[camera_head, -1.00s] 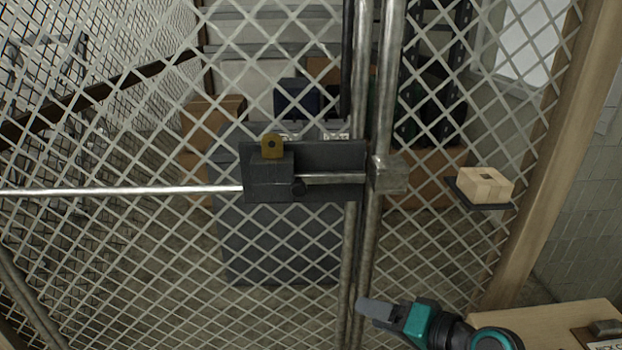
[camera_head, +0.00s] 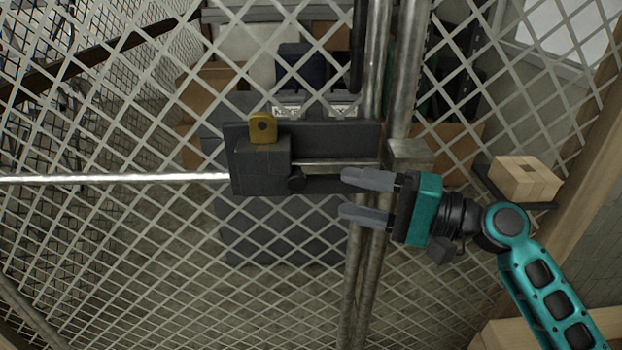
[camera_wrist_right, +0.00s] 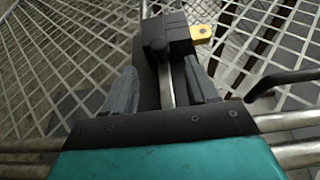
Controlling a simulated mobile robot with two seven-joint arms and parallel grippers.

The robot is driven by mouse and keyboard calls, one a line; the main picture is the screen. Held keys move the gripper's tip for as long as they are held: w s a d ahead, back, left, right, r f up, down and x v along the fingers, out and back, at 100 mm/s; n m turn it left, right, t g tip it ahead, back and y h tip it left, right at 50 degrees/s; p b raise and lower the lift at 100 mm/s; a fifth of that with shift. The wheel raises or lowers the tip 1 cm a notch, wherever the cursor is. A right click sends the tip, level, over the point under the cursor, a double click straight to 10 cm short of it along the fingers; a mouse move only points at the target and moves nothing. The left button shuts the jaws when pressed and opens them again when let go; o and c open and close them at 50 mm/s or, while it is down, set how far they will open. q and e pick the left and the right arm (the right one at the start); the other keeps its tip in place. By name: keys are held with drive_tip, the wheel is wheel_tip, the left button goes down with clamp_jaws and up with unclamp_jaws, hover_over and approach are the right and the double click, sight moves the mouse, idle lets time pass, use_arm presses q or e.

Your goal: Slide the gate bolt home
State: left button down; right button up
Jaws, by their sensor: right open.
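The gate bolt (camera_head: 335,165) is a bright metal bar on a dark backplate (camera_head: 345,135) fixed to the mesh gate. A dark round knob (camera_head: 297,182) sits at its left end, by the dark housing block (camera_head: 262,158). A metal keeper (camera_head: 410,153) is on the post at right; I cannot tell whether the bar's tip enters it. My right gripper (camera_head: 345,193) is open and empty, right of the knob and in front of the plate's lower right part. In the right wrist view, the bar (camera_wrist_right: 167,88) shows between the open fingers, with the knob (camera_wrist_right: 157,47) ahead. My left gripper is out of view.
A brass tab (camera_head: 263,128) stands on top of the housing. A long metal rail (camera_head: 110,179) runs left from the plate. Upright posts (camera_head: 365,230) stand behind my fingers. A wooden block (camera_head: 525,177) rests on a small dark shelf at right.

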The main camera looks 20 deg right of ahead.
sight(291, 181)
drive_tip(key=p+x, duration=0.1)
drive_tip(key=x, duration=0.6)
drive_tip(key=shift+w+a, duration=0.25)
drive_tip(key=shift+c, duration=0.3)
clamp_jaws()
